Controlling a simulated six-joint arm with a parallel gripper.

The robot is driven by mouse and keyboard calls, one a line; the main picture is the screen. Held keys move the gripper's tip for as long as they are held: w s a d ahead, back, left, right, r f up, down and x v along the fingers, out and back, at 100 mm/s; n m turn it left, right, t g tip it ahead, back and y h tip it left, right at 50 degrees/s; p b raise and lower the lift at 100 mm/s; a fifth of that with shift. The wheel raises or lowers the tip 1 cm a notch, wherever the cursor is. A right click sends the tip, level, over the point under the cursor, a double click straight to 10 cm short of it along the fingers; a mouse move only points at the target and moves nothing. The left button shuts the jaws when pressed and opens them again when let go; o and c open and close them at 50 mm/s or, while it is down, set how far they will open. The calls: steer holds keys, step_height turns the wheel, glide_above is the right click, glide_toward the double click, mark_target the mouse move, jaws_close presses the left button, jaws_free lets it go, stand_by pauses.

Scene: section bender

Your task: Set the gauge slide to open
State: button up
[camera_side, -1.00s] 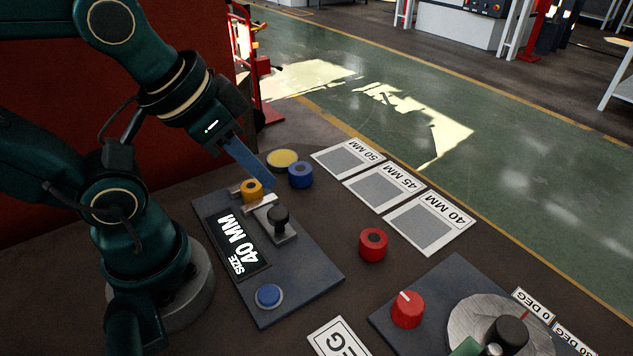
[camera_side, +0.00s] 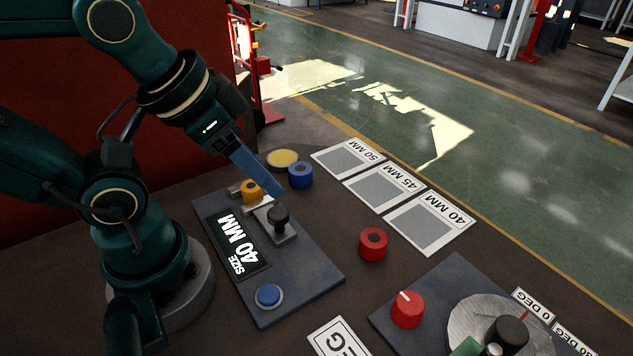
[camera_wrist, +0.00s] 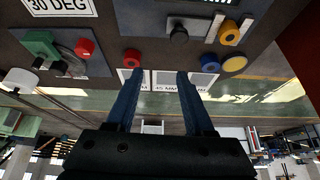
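The gauge slide is a pale metal block with a black knob (camera_side: 279,216) on the dark gauge plate (camera_side: 305,275). An orange ring (camera_side: 252,190) sits at the slide's far end, by its metal jaw. The display (camera_side: 238,245) on the plate reads "SIZE 40 MM". My gripper (camera_side: 275,194) is above and just behind the knob in the side view, pointing down at a slant; contact cannot be told. In the wrist view its two blue fingers (camera_wrist: 157,75) are apart with nothing held between them. The knob (camera_wrist: 179,30) shows beyond the fingertips there.
A blue ring (camera_side: 300,175) and a yellow-topped round part (camera_side: 282,159) stand behind the plate. A red ring (camera_side: 373,245) stands to its right. A blue button (camera_side: 269,296) is on the plate's front. Labelled pads (camera_side: 380,188) lie at the back right; the bender (camera_side: 490,325) is at front right.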

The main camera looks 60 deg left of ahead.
steer(key=shift+o, duration=0.7)
steer(key=shift+w+r+m, duration=0.15)
steer(key=shift+w+m, duration=0.1)
steer(key=shift+m, duration=0.25)
steer(key=m+g, duration=0.2)
steer(key=g, duration=0.3)
glide_above(277, 212)
steer(key=f, duration=0.4)
steer(key=shift+d+f, duration=0.3)
steer(key=shift+f, duration=0.05)
steer(key=shift+a+f+n, duration=0.15)
steer(key=shift+f+n, duration=0.15)
steer(key=shift+f, duration=0.05)
steer(key=shift+a+f+g, duration=0.1)
steer(key=shift+f+g, duration=0.2)
steer(key=shift+f, duration=2.55)
jaws_close()
